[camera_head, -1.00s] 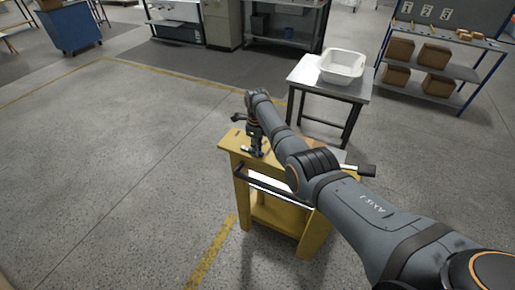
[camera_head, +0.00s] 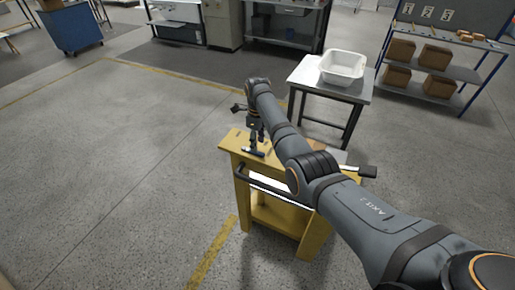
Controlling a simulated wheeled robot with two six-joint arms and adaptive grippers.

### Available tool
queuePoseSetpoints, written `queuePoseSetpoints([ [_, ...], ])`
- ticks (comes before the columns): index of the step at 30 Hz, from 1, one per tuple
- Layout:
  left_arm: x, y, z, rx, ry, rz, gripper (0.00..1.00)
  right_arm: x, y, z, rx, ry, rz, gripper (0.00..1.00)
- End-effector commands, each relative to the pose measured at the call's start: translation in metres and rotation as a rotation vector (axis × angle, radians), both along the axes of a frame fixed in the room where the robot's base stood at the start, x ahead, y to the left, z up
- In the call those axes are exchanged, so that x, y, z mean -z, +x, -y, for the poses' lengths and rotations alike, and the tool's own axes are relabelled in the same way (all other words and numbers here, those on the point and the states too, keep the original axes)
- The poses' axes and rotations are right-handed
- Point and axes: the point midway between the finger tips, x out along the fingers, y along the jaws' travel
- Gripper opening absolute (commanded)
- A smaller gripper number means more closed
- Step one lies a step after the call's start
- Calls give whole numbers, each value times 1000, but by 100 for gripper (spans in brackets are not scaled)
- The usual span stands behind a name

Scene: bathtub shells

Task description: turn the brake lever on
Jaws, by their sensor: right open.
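A yellow cart (camera_head: 310,235) stands in front of me, with a dark push bar (camera_head: 262,188) along its near side. A lever with a black grip (camera_head: 366,171) and a light metal shank sticks out at the right end of the cart top; my right arm hides its inner part. I cannot tell its setting. My right gripper (camera_head: 253,150) points down over the left end of the cart top, open, with nothing seen between its fingers. It is well to the left of the black grip. My left gripper is not in view.
A metal table (camera_head: 304,76) with a white tub (camera_head: 342,65) stands behind the cart. A blue shelf (camera_head: 440,65) with cardboard boxes is at the back right. A blue cabinet (camera_head: 72,30) is at the far left. The floor left of the cart is clear.

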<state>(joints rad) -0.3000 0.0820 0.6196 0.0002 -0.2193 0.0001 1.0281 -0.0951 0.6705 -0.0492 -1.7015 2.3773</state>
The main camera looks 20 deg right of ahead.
Motion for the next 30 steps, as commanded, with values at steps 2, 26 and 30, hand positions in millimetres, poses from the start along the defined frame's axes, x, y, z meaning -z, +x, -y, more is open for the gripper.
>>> queuePoseSetpoints([
  [2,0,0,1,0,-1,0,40,-22,1,0,0,0,6,42],
  [26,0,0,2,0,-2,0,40,-77,0,0,0,0,0,42],
  [30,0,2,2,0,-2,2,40,-77,0,0,0,0,0,42],
])
